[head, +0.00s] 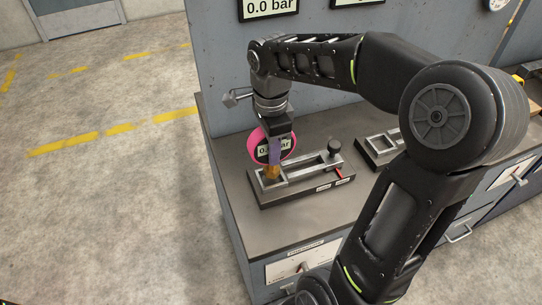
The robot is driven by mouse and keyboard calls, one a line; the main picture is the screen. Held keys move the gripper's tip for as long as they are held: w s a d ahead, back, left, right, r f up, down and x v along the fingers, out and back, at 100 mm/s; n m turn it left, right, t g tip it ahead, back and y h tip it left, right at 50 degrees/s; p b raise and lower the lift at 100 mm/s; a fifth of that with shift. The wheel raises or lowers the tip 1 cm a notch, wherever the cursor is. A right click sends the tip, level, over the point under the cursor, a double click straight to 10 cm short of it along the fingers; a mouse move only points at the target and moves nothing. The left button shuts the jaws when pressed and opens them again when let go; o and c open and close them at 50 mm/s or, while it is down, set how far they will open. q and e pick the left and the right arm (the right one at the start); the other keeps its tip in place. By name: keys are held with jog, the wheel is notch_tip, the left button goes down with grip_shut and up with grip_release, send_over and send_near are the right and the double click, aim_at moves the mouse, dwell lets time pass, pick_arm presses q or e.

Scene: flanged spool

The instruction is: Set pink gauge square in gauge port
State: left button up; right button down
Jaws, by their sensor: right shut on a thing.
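The pink gauge (252,150) has a pink rim, a dark face with a partly covered reading, and a brass-coloured stem (272,172) below. My right gripper (276,148) points down and is shut on the gauge, hiding part of its face. The gauge is upright over the left end of a metal fixture (310,172) on a dark base. The stem's lower end meets the fixture's frame in the picture. I cannot tell whether it is inside the port or just above it; the port itself is hidden. My left gripper is not in view.
The fixture has a black knob (334,147) and a red lever (340,172). A second metal frame (379,145) stands to the right, partly behind my arm. The grey bench top (245,217) is bare in front. A panel with displays (268,8) rises behind.

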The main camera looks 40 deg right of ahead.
jog(key=shift+f, duration=1.45)
jog(key=shift+f, duration=0.15)
jog(key=c, duration=1.1)
grip_release()
notch_tip(320, 180, up, 12)
jog(key=shift+r+p, duration=0.2)
jog(key=shift+p, duration=0.15)
